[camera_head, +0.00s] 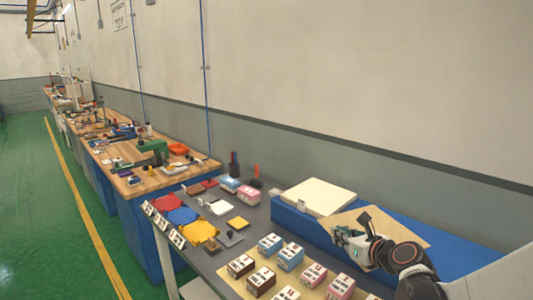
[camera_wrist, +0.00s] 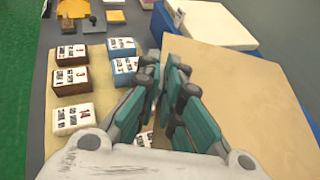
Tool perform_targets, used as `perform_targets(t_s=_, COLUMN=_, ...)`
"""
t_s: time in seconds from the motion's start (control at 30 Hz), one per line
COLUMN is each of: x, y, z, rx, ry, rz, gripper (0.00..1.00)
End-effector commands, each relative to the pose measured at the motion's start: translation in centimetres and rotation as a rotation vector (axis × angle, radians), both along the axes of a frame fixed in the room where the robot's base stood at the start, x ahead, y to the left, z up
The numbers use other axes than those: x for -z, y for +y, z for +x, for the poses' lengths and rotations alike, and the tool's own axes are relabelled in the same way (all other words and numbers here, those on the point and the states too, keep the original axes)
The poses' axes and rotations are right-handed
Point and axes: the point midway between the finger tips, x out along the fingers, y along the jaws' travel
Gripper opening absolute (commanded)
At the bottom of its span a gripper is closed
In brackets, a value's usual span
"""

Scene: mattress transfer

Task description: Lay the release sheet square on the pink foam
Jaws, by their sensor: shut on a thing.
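A tan sheet (camera_head: 398,224), which looks like the release sheet, is at the blue bench section at the right. It fills the right side of the wrist view (camera_wrist: 245,95). My gripper (camera_head: 347,238) is at its left edge, and its teal fingers (camera_wrist: 173,75) are shut on that edge. The fingers hide the gripped part. A thick pale cream slab (camera_head: 318,196) lies flat on the blue surface just beyond the sheet; it also shows in the wrist view (camera_wrist: 222,22). I cannot make out a pink foam; what lies under the sheet is hidden.
Several small printed cartons (camera_head: 291,256) stand on a tan mat left of my gripper. Coloured pads (camera_head: 183,215) and small items lie farther along the grey table. The blue surface (camera_head: 460,258) is bare at the right. A wall runs behind.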

Motion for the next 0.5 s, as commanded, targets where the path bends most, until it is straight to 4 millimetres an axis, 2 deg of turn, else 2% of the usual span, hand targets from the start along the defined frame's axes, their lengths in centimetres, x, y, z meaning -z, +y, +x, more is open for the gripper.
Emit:
perform_targets(t_s=0.1, x=0.3, y=1.0, z=-1.8, rx=0.033, ry=0.0, rz=-0.001, gripper=0.0)
perform_targets(t_s=0.2, x=0.4, y=1.2, z=-2.4, rx=0.045, ry=0.001, rz=-0.001, gripper=0.0)
perform_targets(t_s=0.5, x=0.4, y=1.2, z=-2.5, rx=0.05, ry=0.001, rz=0.0, gripper=0.0)
